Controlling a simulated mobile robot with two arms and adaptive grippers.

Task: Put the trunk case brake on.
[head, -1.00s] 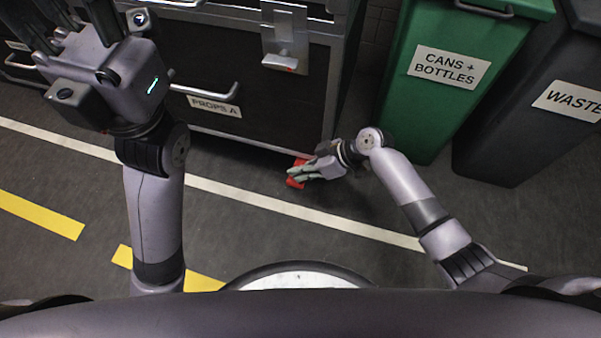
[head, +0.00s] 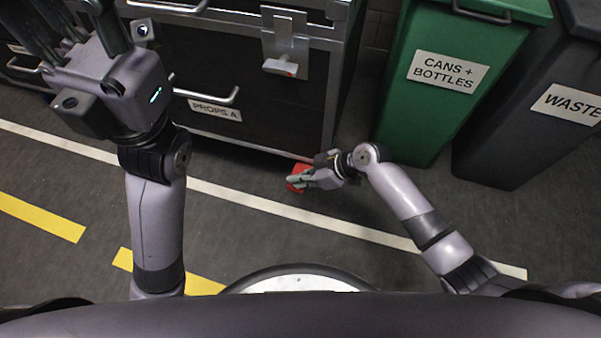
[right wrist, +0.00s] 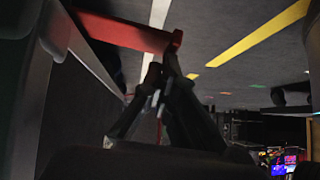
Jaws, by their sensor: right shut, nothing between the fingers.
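The trunk case (head: 250,70) is the dark case with metal edges and a "PROPS A" label at the top of the head view. A red brake pedal (head: 296,171) sticks out low at its front right corner, partly covered by my right gripper (head: 291,184). The pedal shows as a red bar (right wrist: 125,32) in the right wrist view. There my right gripper (right wrist: 160,75) is shut and empty, its tips just below the bar; I cannot tell whether they touch it. My left gripper (head: 68,22) is raised at the upper left, fingers spread and empty.
A green "CANS + BOTTLES" bin (head: 425,110) and a dark "WASTE" bin (head: 510,140) stand right of the case, close to my right arm. The floor in front is clear, with a white line (head: 255,201) and yellow dashes (head: 40,217).

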